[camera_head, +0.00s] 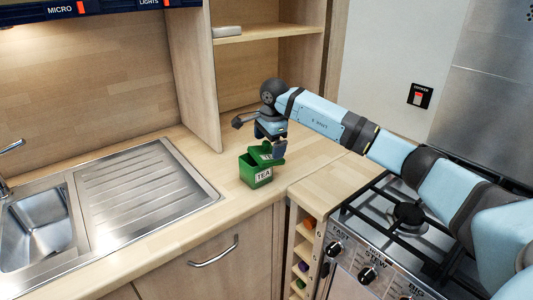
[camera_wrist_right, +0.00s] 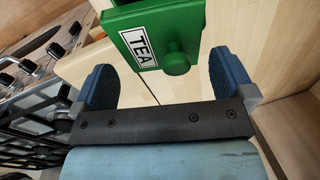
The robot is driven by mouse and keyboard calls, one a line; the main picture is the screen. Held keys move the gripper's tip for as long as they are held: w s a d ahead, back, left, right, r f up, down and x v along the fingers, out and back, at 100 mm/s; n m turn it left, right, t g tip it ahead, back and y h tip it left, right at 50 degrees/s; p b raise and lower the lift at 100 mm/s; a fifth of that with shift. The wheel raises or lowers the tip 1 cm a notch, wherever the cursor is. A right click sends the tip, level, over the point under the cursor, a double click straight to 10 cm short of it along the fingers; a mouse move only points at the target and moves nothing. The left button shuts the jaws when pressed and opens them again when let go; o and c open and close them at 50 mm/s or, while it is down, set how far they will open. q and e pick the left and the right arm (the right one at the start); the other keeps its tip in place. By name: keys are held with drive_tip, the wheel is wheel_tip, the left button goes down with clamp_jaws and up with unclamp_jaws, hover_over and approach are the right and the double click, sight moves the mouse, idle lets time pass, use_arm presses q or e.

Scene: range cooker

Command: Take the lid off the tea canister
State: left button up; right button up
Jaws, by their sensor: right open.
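The green tea canister (camera_head: 249,178) stands on the wooden counter, with a white TEA label on its front. I cannot tell how far the lid rests on the rim. My right gripper (camera_head: 270,137) is just above the lid. In the right wrist view my open fingers (camera_wrist_right: 165,84) are spread on either side of the lid's round green knob (camera_wrist_right: 176,60), with gaps on both sides. My left gripper is out of view.
A steel sink with drainer (camera_head: 150,195) lies left of the canister. The gas hob (camera_head: 405,215) is at the right, under my right arm. A wooden shelf unit (camera_head: 262,75) rises behind. Bare counter lies around the canister.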

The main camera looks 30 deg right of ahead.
sight(267, 153)
drive_tip(key=f, duration=0.3)
drive_tip(key=shift+w+a+f, duration=0.15)
drive_tip(key=shift+w+f, duration=0.15)
drive_tip(key=shift+f, duration=0.05)
drive_tip(key=c, duration=0.6)
drive_tip(key=shift+o, duration=0.2)
drive_tip(key=shift+r, duration=0.15)
drive_tip(key=shift+r, duration=0.6)
wheel_tip(267, 153, up, 17)
drive_tip(key=s+a+f+n+g+y, duration=0.1)
drive_tip(key=s+a+f+n, duration=0.5)
drive_tip(key=a+f+n, duration=0.35)
drive_tip(key=s+a+f+n+g+y, duration=0.1)
drive_tip(key=s+a+f+n, duration=0.4)
drive_tip(key=a+f+n, duration=0.5)
use_arm(q)
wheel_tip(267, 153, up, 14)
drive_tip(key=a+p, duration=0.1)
drive_tip(key=p, duration=1.5)
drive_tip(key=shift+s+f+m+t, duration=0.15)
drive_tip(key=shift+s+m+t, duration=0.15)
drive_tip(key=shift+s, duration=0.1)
use_arm(e)
drive_tip(key=s+r, duration=0.2)
drive_tip(key=r, duration=0.6)
drive_tip(key=s+r, duration=0.3)
drive_tip(key=r, duration=0.6)
drive_tip(key=shift+s+d+m, duration=0.15)
drive_tip(key=shift+d+m, duration=0.05)
drive_tip(key=shift+m, duration=0.15)
